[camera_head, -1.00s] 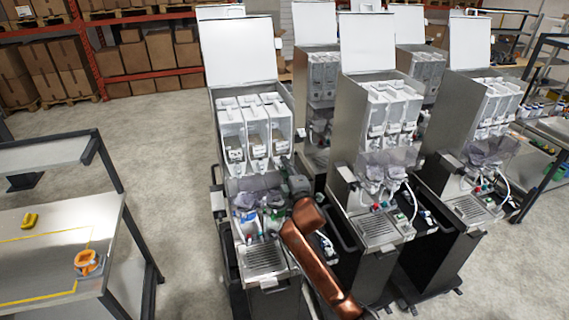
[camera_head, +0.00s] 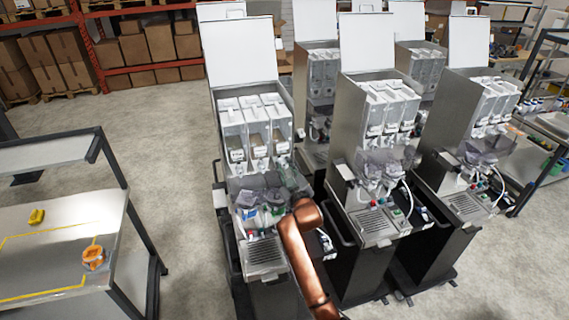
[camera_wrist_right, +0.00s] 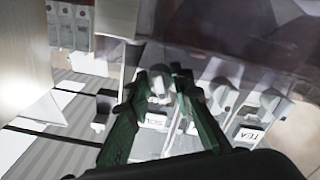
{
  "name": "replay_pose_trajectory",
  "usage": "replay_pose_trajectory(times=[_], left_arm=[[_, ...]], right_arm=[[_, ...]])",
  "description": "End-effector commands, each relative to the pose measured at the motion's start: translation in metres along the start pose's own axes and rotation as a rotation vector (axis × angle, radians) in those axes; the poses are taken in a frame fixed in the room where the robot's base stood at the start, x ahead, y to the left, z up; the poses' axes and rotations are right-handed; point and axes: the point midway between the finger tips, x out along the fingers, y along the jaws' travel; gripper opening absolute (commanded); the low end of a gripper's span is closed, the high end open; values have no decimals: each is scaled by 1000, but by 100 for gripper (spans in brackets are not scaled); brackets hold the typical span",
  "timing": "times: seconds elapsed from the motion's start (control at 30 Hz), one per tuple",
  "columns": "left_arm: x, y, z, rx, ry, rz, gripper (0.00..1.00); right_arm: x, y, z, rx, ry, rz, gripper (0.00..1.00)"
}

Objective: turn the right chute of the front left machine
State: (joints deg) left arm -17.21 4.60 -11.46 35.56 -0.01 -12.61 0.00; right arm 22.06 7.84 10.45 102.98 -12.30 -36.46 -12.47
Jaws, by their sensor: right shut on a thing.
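The front left machine (camera_head: 226,135) is a steel dispenser with its white lid up and three clear canisters in a row. My right gripper (camera_head: 284,172) is at the machine's right side, just below the right canister (camera_head: 277,123). The copper arm partly hides that area. In the right wrist view, the two green fingers (camera_wrist_right: 164,88) are closed around a pale chute-like part (camera_wrist_right: 159,84) below a labelled canister front. Its exact turn angle is hard to tell. My left gripper is not in view.
Two more machines (camera_head: 352,130) (camera_head: 455,120) stand close on the right, with others behind. A table (camera_head: 60,250) at the left holds a yellow item (camera_head: 37,216) and an orange item (camera_head: 94,258). Open floor (camera_head: 165,160) lies between table and machine.

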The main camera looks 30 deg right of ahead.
Motion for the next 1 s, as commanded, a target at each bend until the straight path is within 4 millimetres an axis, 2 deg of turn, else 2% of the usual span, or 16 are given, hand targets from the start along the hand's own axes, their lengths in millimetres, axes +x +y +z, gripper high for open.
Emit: replay_pose_trajectory(times=[0.2, 0.5, 1.0], left_arm=[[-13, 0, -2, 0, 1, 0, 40], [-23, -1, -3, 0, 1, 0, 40], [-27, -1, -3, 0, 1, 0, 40]], right_arm=[[0, 0, 0, 193, -4, -2, 0], [0, 0, 0, 380, -3, -1, 0], [0, -1, 2, 475, -3, -1, 0]])
